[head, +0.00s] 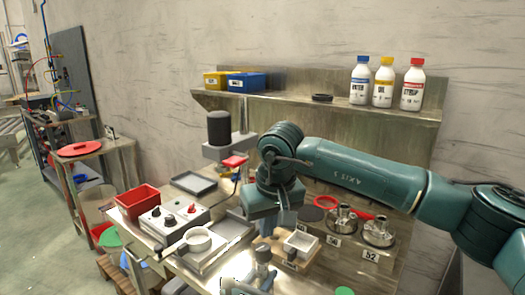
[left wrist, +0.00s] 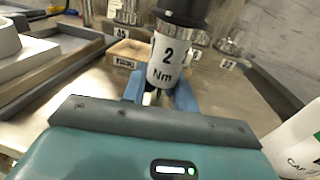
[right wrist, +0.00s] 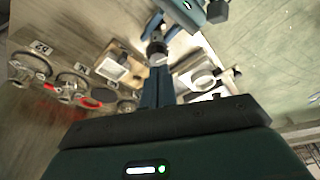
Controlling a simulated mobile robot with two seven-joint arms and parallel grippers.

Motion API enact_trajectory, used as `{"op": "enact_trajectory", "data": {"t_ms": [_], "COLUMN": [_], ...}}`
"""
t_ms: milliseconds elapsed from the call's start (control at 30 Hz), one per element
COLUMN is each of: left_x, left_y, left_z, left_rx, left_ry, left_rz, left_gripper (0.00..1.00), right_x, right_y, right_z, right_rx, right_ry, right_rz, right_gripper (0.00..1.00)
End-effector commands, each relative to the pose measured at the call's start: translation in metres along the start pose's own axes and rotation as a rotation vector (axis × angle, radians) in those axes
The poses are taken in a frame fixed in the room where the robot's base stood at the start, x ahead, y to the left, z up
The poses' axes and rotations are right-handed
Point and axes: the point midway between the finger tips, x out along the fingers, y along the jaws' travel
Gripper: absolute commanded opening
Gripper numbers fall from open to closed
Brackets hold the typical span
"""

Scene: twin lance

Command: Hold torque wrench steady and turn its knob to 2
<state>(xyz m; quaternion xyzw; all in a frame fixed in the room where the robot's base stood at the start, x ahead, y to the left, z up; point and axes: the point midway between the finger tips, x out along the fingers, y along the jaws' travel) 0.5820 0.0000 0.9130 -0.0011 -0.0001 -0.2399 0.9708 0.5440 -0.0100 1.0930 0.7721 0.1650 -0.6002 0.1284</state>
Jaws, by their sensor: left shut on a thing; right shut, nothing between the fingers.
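The torque wrench (left wrist: 166,62) stands roughly upright between the blue fingers of my left gripper (left wrist: 158,95). Its white label reads "2 Nm", and a black part sits above it, cut off by the top edge. In the head view, the wrench (head: 263,254) shows as a small grey cylinder above my left gripper (head: 262,272), which is shut on it. My right gripper (head: 268,228) is shut and empty, pointing down just above the wrench. The right wrist view shows the wrench top (right wrist: 157,48) near my right fingertips (right wrist: 157,68); I cannot tell whether they touch.
A white open box (head: 300,244) and metal fittings on a numbered stand (head: 378,232) are close on the right. A white round part (head: 197,240) on a grey tray and a control box (head: 172,218) are left. Bottles (head: 382,84) stand on the shelf behind.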

Motion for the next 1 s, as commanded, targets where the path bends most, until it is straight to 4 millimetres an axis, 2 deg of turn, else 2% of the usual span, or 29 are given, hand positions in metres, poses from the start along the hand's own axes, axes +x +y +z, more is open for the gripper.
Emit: {"op": "enact_trajectory", "data": {"t_ms": [600, 1000], "left_x": [0.0, 0.0], "left_y": [0.001, 0.001], "left_z": [-0.001, -0.001], "left_rx": [0.0, 0.001], "left_ry": [0.001, 0.001], "left_rz": [0.002, 0.002], "left_gripper": [0.0, 0.0], "right_x": [0.062, 0.068], "right_y": [0.002, 0.002], "right_z": [0.016, 0.018], "right_rx": [0.002, 0.002], "right_ry": [-0.003, -0.001], "right_rz": [0.001, 0.001], "right_gripper": [0.0, 0.0]}}
